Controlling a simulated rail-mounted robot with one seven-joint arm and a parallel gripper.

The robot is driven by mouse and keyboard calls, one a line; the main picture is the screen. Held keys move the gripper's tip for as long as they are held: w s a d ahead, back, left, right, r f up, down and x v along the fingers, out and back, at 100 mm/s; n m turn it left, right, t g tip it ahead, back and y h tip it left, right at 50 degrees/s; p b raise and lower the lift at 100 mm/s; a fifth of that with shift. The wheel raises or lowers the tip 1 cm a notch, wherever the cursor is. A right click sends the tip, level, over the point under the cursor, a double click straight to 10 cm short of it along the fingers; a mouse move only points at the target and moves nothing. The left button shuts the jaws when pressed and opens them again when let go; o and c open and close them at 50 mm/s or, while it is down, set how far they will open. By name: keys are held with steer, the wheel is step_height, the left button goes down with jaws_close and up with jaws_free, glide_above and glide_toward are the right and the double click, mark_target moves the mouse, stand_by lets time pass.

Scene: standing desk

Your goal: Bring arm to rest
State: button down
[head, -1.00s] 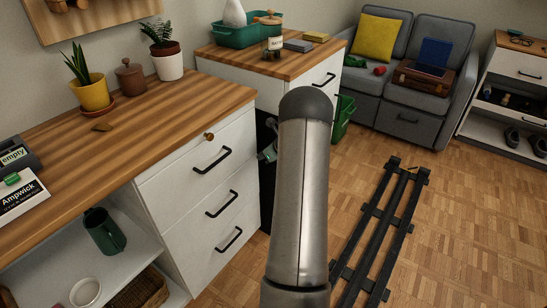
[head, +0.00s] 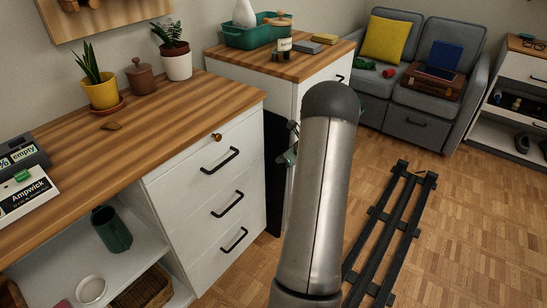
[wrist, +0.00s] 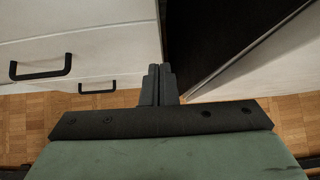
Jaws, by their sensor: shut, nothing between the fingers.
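My arm (head: 322,190) stands up in the middle of the head view, in front of the gap between the drawer desk and the cabinet behind it. A small part of my gripper (head: 288,145) shows in the head view, just left of the arm; its fingertips are hidden there. In the wrist view my gripper (wrist: 158,72) is shut, its two dark fingers side by side with nothing between them. The fingers point at the gap between a white drawer front (wrist: 115,50) and a dark panel (wrist: 205,40).
A white cabinet (head: 300,65) with a green tray stands behind. My floor rail runs right of the arm. A grey sofa (head: 415,130) is at the back; the parquet at right is clear.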

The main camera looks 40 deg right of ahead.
steer(key=p+v, duration=0.1)
steer(key=v, duration=0.7)
steer(key=shift+p, duration=0.3)
